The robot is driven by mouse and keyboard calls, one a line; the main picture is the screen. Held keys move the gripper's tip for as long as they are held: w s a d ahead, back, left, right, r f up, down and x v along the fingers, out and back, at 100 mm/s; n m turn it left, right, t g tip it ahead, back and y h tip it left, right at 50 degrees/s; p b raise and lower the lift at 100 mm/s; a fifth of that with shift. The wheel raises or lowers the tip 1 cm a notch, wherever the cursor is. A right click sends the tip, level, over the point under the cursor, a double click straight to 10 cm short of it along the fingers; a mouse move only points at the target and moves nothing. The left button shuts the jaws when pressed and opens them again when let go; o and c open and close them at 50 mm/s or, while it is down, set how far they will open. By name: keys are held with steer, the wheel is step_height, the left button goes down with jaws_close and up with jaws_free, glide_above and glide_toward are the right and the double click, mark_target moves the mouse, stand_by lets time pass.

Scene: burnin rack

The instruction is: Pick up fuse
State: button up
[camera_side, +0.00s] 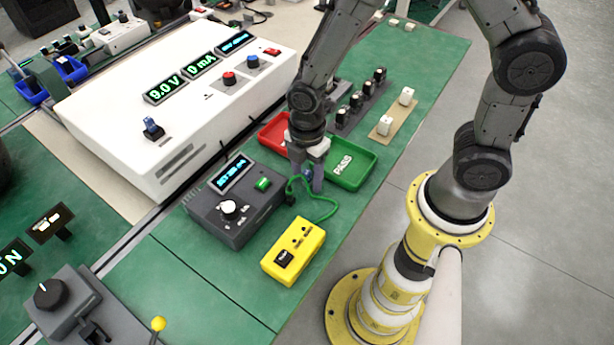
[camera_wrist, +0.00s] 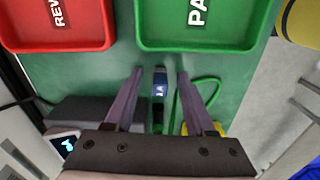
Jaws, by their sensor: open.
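My gripper (camera_side: 308,178) points down at the green mat, beside the near edge of the green PASS tray. In the wrist view my gripper (camera_wrist: 158,76) is open, with one dark finger on each side of the fuse (camera_wrist: 159,88). The fuse is a small blue piece with a white "1A" label, and it lies between the fingers with a visible gap on both sides. Its lower end shows dark and green, close to the gripper body. In the side view the fingers mostly hide the fuse.
The green PASS tray (camera_side: 352,183) and red tray (camera_side: 268,136) lie just beyond. A grey box with a dial (camera_side: 232,203) and a yellow box (camera_side: 294,252) stand close by. A green cable (camera_side: 327,211) loops right beside the fingers. A white power supply (camera_side: 120,130) stands left.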

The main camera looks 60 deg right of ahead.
jaws_close()
steer(key=shift+r, duration=0.1)
stand_by(0.3)
